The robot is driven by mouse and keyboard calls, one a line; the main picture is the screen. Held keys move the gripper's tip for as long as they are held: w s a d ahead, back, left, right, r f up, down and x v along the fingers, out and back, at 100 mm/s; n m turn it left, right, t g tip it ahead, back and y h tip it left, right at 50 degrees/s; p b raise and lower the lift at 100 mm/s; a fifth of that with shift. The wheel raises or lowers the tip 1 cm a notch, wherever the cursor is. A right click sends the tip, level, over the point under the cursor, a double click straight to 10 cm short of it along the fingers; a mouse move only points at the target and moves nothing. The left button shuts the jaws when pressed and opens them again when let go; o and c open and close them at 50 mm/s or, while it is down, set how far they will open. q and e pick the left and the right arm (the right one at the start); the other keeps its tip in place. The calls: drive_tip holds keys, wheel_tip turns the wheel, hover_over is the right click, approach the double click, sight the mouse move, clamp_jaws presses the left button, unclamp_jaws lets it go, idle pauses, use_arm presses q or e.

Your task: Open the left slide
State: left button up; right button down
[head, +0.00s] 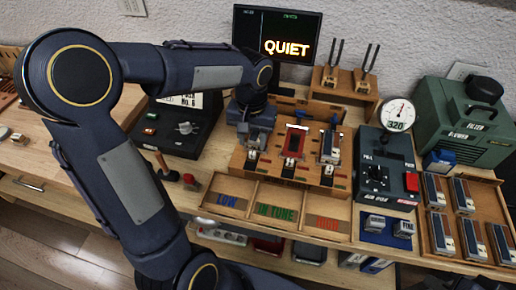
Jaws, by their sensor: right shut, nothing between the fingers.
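A wooden stand (237,158) in the middle of the bench carries a row of three slide-like pieces. The middle one is a red frame (294,141) and the right one is a blue and grey piece (330,146). My left gripper (256,142) points down over the left place of the row, where the left slide is mostly hidden by it. I cannot tell whether the fingers touch or hold the slide, or how far it is open. My right gripper is not in view.
Trays marked LOW (226,200), IN TUNE (276,211) and a third in red (327,224) lie in front. A screen (277,35) reading QUIET stands behind. A gauge box (386,165), green blower (463,122) and tray of several metal pieces (480,215) fill the right.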

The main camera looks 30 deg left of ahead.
sight(252, 152)
use_arm(q)
drive_tip(key=shift+f, duration=2.25)
drive_tip(key=shift+c, duration=0.4)
clamp_jaws()
